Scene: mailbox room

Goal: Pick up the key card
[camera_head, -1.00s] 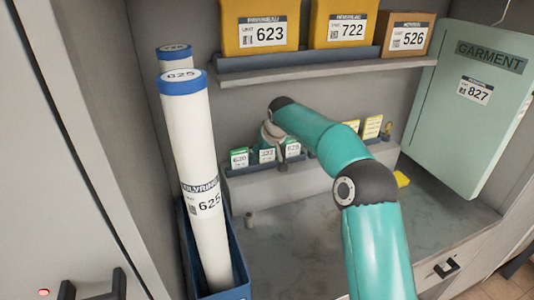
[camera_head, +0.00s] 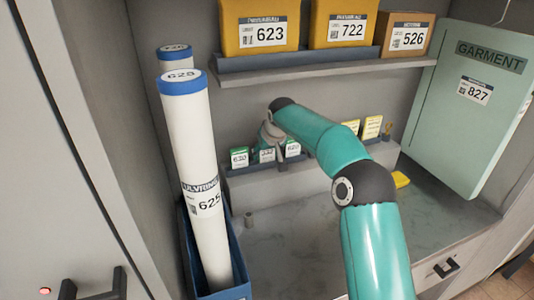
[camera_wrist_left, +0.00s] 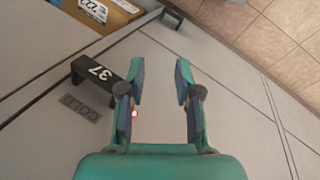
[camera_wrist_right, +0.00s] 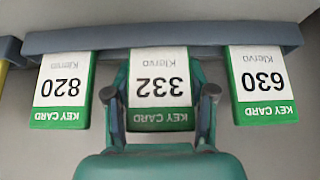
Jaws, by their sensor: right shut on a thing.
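Three white key cards with green edges stand in a dark holder: 630 (camera_head: 239,158), 332 (camera_head: 267,156) and 820 (camera_head: 292,149). My right gripper (camera_head: 270,140) is at the middle card from above. In the right wrist view, the cards appear upside down, with 820 (camera_wrist_right: 63,88) at left, 332 (camera_wrist_right: 160,88) in the middle and 630 (camera_wrist_right: 263,84) at right. The right gripper (camera_wrist_right: 160,108) is shut on key card 332, one finger on each side. The card is still in the row. My left gripper (camera_wrist_left: 158,85) is open and empty in the left wrist view.
Yellow cards (camera_head: 371,127) stand right of the green ones. A long tube 625 (camera_head: 195,170) rises from a blue bin at left. A shelf (camera_head: 310,74) with boxes hangs above. A black handle marked 37 (camera_wrist_left: 100,72) is near the left gripper.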

